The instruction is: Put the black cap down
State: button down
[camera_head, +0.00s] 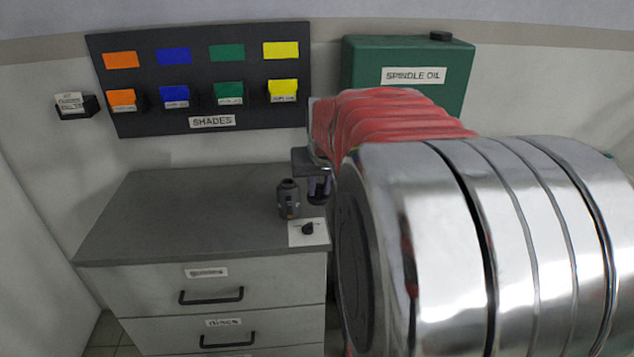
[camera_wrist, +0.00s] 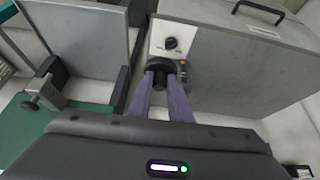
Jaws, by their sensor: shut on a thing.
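The black cap (camera_wrist: 160,78) is between the two purple-grey fingers of my gripper (camera_wrist: 165,80) in the wrist view. My gripper is shut on it. In the head view my gripper (camera_head: 319,186) hangs over the right end of the grey cabinet top, and the dark cap (camera_head: 317,199) shows at its fingertips. The cap appears to be above the surface; I cannot tell the exact gap. A dark grey bottle (camera_head: 288,200) stands upright just left of my gripper. In the wrist view the bottle (camera_wrist: 183,69) is partly hidden behind the cap and fingers.
A white plate with a black knob (camera_head: 307,231) is at the cabinet top's front right corner. The cabinet top (camera_head: 185,210) is clear to the left. Behind are the shades board (camera_head: 211,122) and a green spindle oil can (camera_head: 360,62). My arm hides the right side.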

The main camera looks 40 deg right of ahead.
jog(key=w+a+f+n+y, duration=0.1)
jog(key=w+a+f+n, duration=0.1)
jog(key=a+f, duration=0.4)
jog(key=w+a+f+n+y, duration=0.1)
jog(key=w+a+f, duration=0.4)
jog(key=a, duration=0.8)
jog(key=w+a+f+n+t+y, duration=0.1)
jog(key=w+a+f+n, duration=0.2)
jog(key=a+f, duration=0.4)
jog(key=w+a, duration=0.1)
jog(key=a, duration=0.2)
jog(key=shift+w+a+n, duration=0.25)
jog(key=shift+a+n, duration=0.05)
jog(key=shift+a, duration=0.05)
